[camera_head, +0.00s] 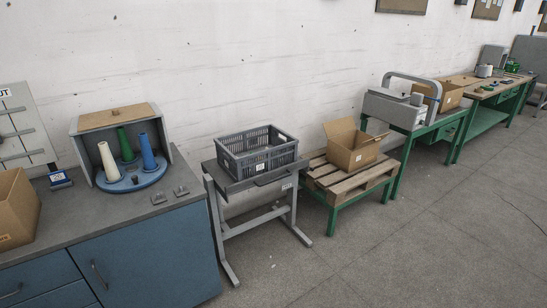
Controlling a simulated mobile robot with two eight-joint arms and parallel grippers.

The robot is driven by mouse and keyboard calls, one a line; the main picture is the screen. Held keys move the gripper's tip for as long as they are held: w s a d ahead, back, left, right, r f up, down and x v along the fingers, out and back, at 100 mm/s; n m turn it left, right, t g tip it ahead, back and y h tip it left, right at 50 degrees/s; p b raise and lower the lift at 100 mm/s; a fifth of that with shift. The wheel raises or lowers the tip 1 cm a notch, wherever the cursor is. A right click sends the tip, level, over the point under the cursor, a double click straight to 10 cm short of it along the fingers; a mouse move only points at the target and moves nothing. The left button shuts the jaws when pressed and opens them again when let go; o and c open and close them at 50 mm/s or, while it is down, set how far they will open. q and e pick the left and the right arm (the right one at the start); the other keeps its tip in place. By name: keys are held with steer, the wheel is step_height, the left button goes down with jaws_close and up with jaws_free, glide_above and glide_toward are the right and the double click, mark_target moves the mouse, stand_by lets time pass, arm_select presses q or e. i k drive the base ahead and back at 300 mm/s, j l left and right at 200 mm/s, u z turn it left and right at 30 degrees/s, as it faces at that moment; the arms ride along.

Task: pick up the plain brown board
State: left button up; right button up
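Several brown flat pieces show, and I cannot tell which is the plain brown board. A brown panel (120,115) with a small lump on it lies on top of the grey open-fronted housing at the left. A dark-framed brown wall board (402,5) is cut by the top edge of the picture. A second wall board (487,9) hangs to its right, with small marks on it. Neither of my grippers is in view.
The housing (76,149) holds white, green and blue cones on a blue disc. A grey crate (258,165) sits on a grey stand. An open carton (352,156) sits on a wooden pallet. Green benches line the wall. The floor (400,250) in front is clear.

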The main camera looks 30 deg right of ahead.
mark_target(101, 119)
steer(key=i+l+z, duration=0.3)
steer(key=i, duration=0.3)
steer(key=i+l+z, duration=0.25)
steer(key=i, duration=0.35)
steer(key=i+l+z, duration=0.1)
steer(key=i+z, duration=0.2)
steer(key=i, duration=0.35)
steer(key=k+l+u, duration=0.1)
steer(key=u, duration=1.4)
